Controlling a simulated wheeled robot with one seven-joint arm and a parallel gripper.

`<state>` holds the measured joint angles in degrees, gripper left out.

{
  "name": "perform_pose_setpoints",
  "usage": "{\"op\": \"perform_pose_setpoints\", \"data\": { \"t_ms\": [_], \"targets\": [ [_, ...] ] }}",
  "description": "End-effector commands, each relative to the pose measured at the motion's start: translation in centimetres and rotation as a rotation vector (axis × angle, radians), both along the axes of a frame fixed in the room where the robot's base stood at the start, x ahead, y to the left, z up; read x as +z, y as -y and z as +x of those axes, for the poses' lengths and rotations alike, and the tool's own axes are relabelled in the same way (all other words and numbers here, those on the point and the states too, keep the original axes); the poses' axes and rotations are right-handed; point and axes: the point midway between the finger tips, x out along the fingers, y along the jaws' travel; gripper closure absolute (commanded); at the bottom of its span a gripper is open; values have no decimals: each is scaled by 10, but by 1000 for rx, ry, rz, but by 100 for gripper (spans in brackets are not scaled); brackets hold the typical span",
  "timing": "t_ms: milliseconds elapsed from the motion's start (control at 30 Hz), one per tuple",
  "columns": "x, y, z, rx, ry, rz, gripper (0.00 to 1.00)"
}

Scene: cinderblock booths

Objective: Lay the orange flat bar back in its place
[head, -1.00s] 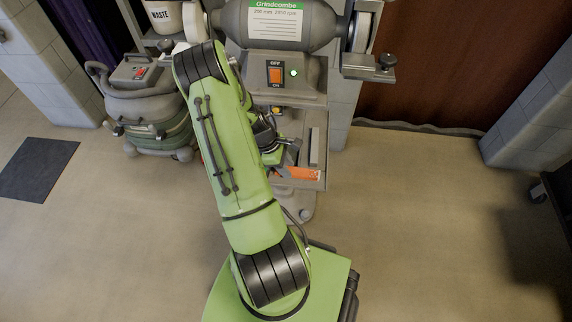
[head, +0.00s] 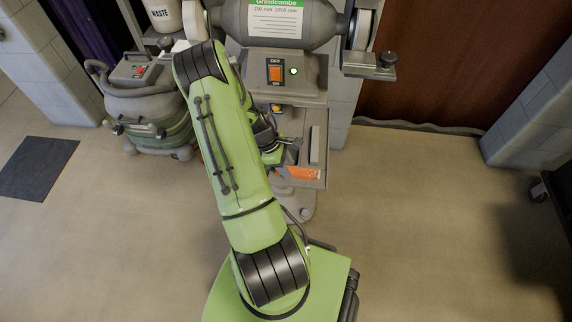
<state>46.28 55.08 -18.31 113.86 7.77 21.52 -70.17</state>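The orange flat bar (head: 303,174) shows as a short orange strip at the front of the grey tray (head: 315,131) below the bench grinder. Its left part is hidden behind my arm and gripper. My gripper (head: 291,150) is at the tray, just above the bar in the picture and partly hidden by my green arm. I cannot tell whether its fingers are open or shut, or whether they touch the bar.
A narrow grey piece (head: 315,145) lies in the tray's right side. A shop vacuum (head: 150,110) stands left. The floor to the right is clear.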

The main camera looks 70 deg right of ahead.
Motion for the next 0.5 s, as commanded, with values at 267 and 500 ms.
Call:
{"op": "perform_pose_setpoints", "data": {
  "t_ms": [267,500],
  "targets": [
    [0,0,0,0,1,0,37],
    [0,-1,1,1,2,2,37]
  ]
}}
